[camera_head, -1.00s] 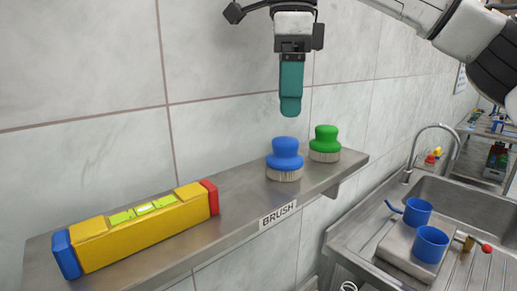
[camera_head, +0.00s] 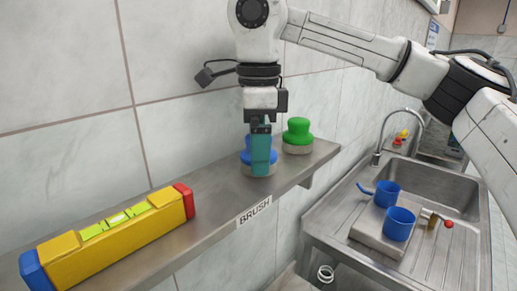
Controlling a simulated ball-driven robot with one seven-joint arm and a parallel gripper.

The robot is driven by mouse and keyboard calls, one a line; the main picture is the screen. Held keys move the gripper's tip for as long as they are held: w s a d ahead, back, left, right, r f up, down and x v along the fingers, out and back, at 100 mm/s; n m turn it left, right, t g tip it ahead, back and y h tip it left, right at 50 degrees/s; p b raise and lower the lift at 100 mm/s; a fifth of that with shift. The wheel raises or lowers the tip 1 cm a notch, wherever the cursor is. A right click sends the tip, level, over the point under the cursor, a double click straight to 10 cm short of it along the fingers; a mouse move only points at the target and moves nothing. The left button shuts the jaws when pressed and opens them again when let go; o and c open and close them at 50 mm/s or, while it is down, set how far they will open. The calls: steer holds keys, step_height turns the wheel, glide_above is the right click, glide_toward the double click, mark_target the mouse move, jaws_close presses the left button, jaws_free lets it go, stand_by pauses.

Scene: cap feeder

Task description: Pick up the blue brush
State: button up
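The blue brush (camera_head: 245,157) stands upright on the metal shelf, bristles down, with a rounded blue knob on top. My gripper (camera_head: 261,172), with teal fingers, points down right at the brush and covers much of its middle and right side. Blue shows on both sides of the fingers. I see the fingers edge-on, so I cannot tell whether they are open or shut, or whether they touch the brush.
A green brush (camera_head: 298,132) stands close on the right. The shelf between box and brush is clear.

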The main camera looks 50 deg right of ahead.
steer(key=shift+f, duration=0.3)
steer(key=shift+c, duration=0.4)
steer(key=c, duration=1.1)
steer(key=shift+r, duration=0.15)
steer(key=shift+r, duration=0.5)
steer(key=s+d+r+b, duration=0.1)
steer(key=s+d+r, duration=0.1)
steer(key=d+r, duration=0.1)
steer(key=s+d+r, duration=0.3)
steer(key=d+r, duration=0.1)
steer(key=r, duration=0.1)
steer(key=s+d+r+b, duration=0.1)
steer(key=s+d+r, duration=0.2)
steer(key=d, duration=0.1)
steer(key=shift+s+d+r+b, duration=0.15)
steer(key=shift+r+b, duration=0.2)
steer(key=shift+r, duration=0.05)
